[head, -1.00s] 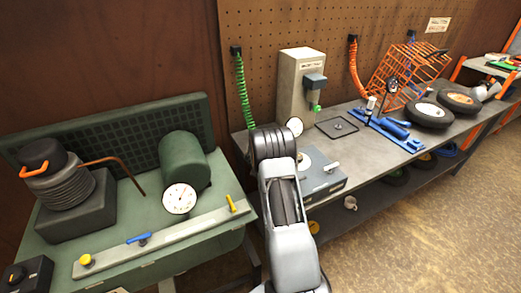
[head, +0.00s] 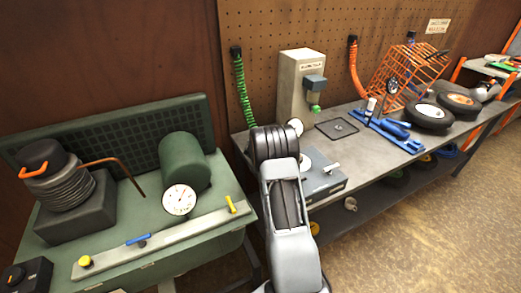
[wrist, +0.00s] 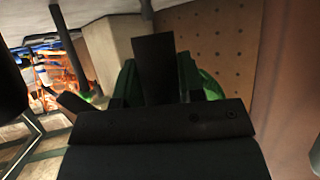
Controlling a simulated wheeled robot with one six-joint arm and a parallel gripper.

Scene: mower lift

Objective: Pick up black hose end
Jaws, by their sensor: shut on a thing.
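In the wrist view my gripper (wrist: 155,88) is dark, with its broad body across the bottom of the picture. It is shut on a dark block-like piece, which I take to be the black hose end (wrist: 155,65). Green shapes, probably the green hose (wrist: 207,85), show on both sides behind it. In the head view the green coiled hose (head: 240,80) hangs from a black fitting on the pegboard, and its lower part goes behind my arm. My gripper and whatever it holds are hidden there by the arm.
The pegboard (head: 270,35) is close behind the hose. A grey box-shaped machine (head: 300,85) stands on the bench to the right, with an orange coiled hose (head: 357,75) and an orange wire basket (head: 405,75) beyond. A green workbench (head: 120,205) is at left. Floor at right is clear.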

